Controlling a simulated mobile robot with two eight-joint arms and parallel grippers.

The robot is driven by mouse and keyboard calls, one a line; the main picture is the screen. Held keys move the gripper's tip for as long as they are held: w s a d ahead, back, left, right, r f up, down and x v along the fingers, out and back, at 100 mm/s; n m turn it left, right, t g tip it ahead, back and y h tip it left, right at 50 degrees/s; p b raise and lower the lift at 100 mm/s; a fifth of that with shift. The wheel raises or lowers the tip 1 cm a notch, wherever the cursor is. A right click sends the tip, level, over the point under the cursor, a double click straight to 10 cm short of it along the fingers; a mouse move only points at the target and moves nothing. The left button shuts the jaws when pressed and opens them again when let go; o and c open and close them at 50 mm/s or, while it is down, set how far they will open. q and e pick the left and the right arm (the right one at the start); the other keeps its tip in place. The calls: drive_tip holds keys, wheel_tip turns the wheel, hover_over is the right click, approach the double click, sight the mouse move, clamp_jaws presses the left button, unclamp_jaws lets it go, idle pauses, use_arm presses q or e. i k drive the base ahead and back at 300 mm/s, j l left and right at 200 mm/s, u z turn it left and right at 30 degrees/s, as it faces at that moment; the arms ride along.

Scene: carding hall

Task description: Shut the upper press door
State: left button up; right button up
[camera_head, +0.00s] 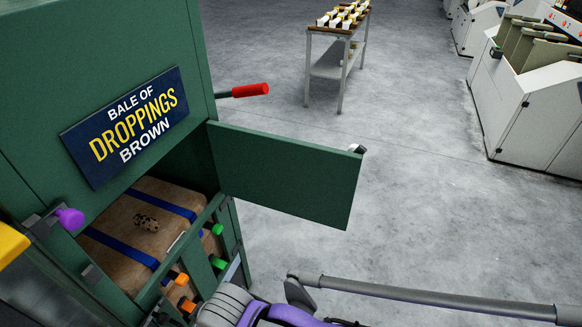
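The green press (80,60) stands at the left with a sign reading "Bale of Droppings Brown" (126,125). Its upper door (285,177) is a flat green panel. It is swung open, hinged at the press's right edge and reaching out to the right over the floor. A small white and dark fitting (356,149) sits at its free end. The opening shows a brown bale (118,262) with blue straps. A purple knob (69,219) is on the press at the left of the opening. Neither gripper can be made out.
A red-handled lever (250,90) juts from the press above the door. Orange (187,306) and green (219,263) knobs line the lower part. A grey bar (430,296) crosses the lower right. A table (337,35) and white machines (530,110) stand beyond clear floor.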

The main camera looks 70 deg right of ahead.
sight(315, 183)
drive_tip(key=k+l+u, duration=0.15)
drive_tip(key=l, duration=0.35)
drive_tip(key=k+l+u, duration=0.1)
drive_tip(key=k+l, duration=0.25)
drive_tip(key=l, duration=0.15)
drive_tip(key=k+l+u, duration=0.15)
drive_tip(key=k+l, duration=0.15)
drive_tip(key=l, duration=0.15)
drive_tip(key=k+l+u, duration=0.1)
drive_tip(key=k+l, duration=0.3)
drive_tip(key=l, duration=0.3)
drive_tip(key=l+u, duration=0.1)
drive_tip(key=l, duration=0.3)
drive_tip(key=k+l, duration=0.15)
drive_tip(key=l, duration=0.2)
drive_tip(key=u, duration=0.05)
